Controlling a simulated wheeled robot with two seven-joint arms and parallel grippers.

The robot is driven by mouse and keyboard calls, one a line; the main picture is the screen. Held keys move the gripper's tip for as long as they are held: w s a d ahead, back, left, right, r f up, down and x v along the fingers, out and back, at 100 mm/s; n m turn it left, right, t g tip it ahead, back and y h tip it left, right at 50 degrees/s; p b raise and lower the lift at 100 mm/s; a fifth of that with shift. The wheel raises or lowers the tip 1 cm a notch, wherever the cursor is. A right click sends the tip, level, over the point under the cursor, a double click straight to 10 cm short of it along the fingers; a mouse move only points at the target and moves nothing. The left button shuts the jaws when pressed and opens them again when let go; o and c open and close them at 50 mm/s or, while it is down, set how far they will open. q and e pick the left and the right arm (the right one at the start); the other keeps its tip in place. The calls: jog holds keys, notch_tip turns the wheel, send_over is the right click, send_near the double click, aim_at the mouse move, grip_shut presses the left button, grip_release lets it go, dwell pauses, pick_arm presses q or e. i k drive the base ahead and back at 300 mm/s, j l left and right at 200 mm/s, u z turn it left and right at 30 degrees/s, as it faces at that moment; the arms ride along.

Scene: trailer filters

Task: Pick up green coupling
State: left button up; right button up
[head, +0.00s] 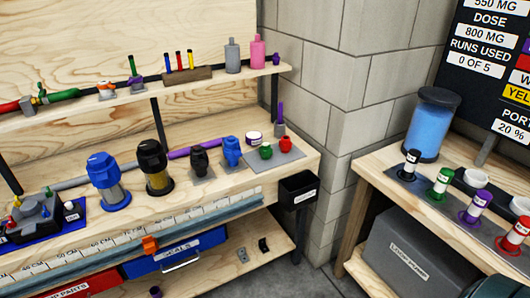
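A small round green piece (266,152), which looks like the green coupling, sits on a grey mat (290,156) at the right end of the workbench. A similar red piece (285,144) is just behind it to the right. A white roll or cap with a dark band (254,138) is behind it to the left. The green piece is unobstructed and nothing holds it. Neither of my grippers shows in the head view.
Blue (232,152) and black fittings (199,158) stand left of the mat. A black bin (299,189) hangs at the bench's right end. A shelf (205,86) runs above.

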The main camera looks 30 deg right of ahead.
aim_at(266, 151)
jog(key=z, duration=1.65)
jog(key=i, duration=1.15)
